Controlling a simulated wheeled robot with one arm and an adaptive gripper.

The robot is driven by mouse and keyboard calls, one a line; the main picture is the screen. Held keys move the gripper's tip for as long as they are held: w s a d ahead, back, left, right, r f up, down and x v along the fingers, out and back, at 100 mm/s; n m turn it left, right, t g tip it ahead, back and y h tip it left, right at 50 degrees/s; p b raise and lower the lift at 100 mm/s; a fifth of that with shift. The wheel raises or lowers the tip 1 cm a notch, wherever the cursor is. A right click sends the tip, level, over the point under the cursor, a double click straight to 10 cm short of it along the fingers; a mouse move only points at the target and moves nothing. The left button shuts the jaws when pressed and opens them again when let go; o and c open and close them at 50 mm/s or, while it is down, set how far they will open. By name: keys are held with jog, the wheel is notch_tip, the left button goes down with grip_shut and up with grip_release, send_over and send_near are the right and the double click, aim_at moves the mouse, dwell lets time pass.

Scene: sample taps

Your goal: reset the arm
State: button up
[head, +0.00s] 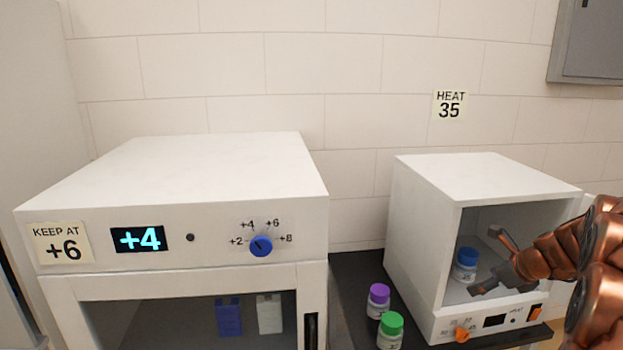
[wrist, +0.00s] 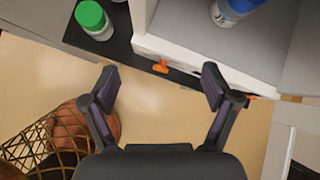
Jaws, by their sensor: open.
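My gripper (head: 487,262) is at the right in the head view, in front of the open mouth of the small white heater box (head: 480,172). Its fingers are spread and empty in the wrist view (wrist: 158,85). My copper-coloured arm reaches in from the right edge. A blue-capped bottle (head: 466,264) stands inside the box, just left of my gripper and apart from it. The same bottle shows at the top of the wrist view (wrist: 232,10).
A purple-capped bottle (head: 378,299) and a green-capped bottle (head: 390,330) stand on the dark bench (head: 350,270) left of the heater.

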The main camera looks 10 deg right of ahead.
jog(key=s+a+n+g+y, duration=0.15)
jog(key=s+a+n, duration=0.3)
jog(key=a, duration=0.45)
jog(key=s+a+n+g, duration=0.2)
jog(key=s+a+n, duration=0.3)
jog(key=a, duration=0.5)
jog(key=s+a+n+g, duration=0.2)
jog(key=s+a+n, duration=0.1)
jog(key=a+n, duration=0.5)
jog(key=s+a+f+n+g+h, duration=0.1)
jog(key=s+a+n+g, duration=0.1)
jog(key=s+n, duration=0.4)
jog(key=s+a+f+n+g+h, duration=0.1)
jog(key=s+a+n, duration=0.4)
jog(key=s, duration=1)
jog(key=shift+n+g+h, duration=0.35)
jog(key=shift+n+g, duration=0.2)
jog(key=shift+n, duration=0.6)
jog(key=shift+s+d+n, duration=0.15)
jog(key=shift+s+n, duration=0.15)
jog(key=shift+s, duration=0.15)
jog(key=shift+c, duration=0.2)
